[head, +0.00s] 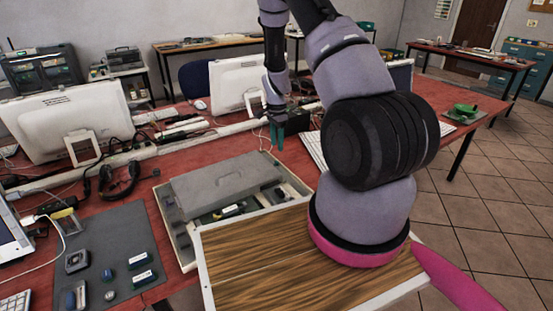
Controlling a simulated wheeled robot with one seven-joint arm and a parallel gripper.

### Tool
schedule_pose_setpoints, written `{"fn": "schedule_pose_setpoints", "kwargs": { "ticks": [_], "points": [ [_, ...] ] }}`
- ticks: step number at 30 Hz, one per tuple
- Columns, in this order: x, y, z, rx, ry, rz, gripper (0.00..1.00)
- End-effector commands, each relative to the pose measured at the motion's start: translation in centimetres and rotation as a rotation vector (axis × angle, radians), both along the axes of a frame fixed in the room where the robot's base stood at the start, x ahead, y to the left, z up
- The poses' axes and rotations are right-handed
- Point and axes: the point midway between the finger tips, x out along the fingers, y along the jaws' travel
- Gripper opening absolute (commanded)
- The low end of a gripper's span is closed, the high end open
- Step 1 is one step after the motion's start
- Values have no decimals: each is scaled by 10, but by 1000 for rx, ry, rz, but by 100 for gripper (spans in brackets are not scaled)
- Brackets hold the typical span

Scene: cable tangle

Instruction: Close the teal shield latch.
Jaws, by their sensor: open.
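My gripper (277,136) hangs over the red table, pointing down, with two slim teal fingers apart and nothing seen between them. It is above and behind the open pale case (168,222). A grey slab or lid (226,185) lies across the case and covers much of its inside. Part of a green circuit board with small parts (230,211) shows in front of the slab. I cannot make out a teal shield latch; it may be hidden by the slab or my arm, or too small to tell.
A grey mat (110,240) with small modules lies at the left. Monitors (66,115) (238,82), a headset (120,180) and loose cables crowd the back. A keyboard (314,150) lies right of my gripper. A green object (465,108) stands at the table's right end.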

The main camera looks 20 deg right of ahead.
Motion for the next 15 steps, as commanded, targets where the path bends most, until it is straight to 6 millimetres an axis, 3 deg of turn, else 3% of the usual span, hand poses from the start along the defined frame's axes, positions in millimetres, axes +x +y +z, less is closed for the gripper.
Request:
{"fn": "schedule_pose_setpoints", "kwargs": {
  "ticks": [9,15],
  "points": [
    [-1,0,-60,2,2,1,50],
    [0,1,-77,2,1,1,50]
  ]
}}
